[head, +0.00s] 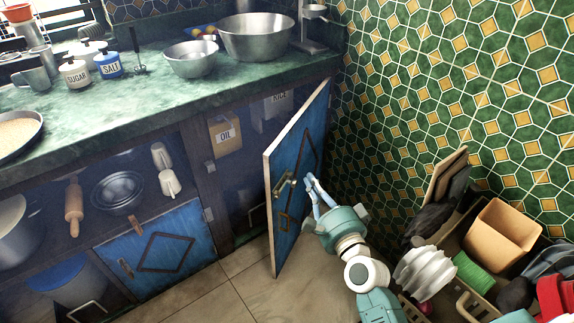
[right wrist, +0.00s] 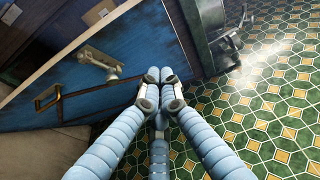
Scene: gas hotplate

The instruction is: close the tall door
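The tall door (head: 298,150) is blue with a pale wooden edge and stands open, sticking out from the cabinet near the green tiled wall. Its handle (head: 284,186) is near the free edge on the face turned to my right arm; it also shows in the right wrist view (right wrist: 98,60). My right gripper (head: 309,178) is at that outer face, to the right of the handle. Its fingertips (right wrist: 161,76) meet with nothing seen between them, close to the blue panel. I cannot tell if they touch it. My left gripper is out of view.
The open cabinet shows an oil box (head: 225,134). A low blue door (head: 160,250) is shut to the left. The green counter (head: 110,125) holds bowls and jars. A crate (head: 465,300) of kitchen things stands at the right. The tiled floor (head: 222,295) before the door is clear.

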